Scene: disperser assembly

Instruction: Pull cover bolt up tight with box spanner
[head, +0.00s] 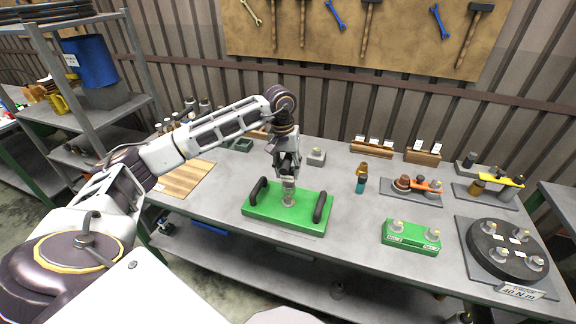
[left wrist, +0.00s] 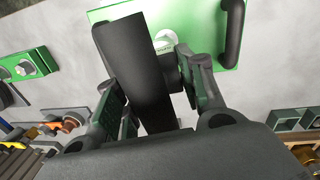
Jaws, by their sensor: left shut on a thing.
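The green cover plate (head: 262,211) lies on the bench, with a black handle at each end. My left gripper (head: 288,172) points down over the middle of the plate. It is shut on a grey upright piece (head: 289,188), seemingly the box spanner, whose lower end meets the plate's centre. The bolt head is hidden there, so I cannot tell how it is seated. In the left wrist view a thick dark bar (left wrist: 132,65) lies between the fingers, and a pale round fitting (left wrist: 165,42) shows on the green plate behind it. My right gripper is not in view.
A small green block (head: 410,238) with two fittings stands to the right. A round black disc (head: 507,252) with several fittings sits beyond it, by a "40 N m" label. A teal-and-brown bottle-like piece (head: 361,180) stands behind the plate. A wooden board (head: 185,180) lies at left.

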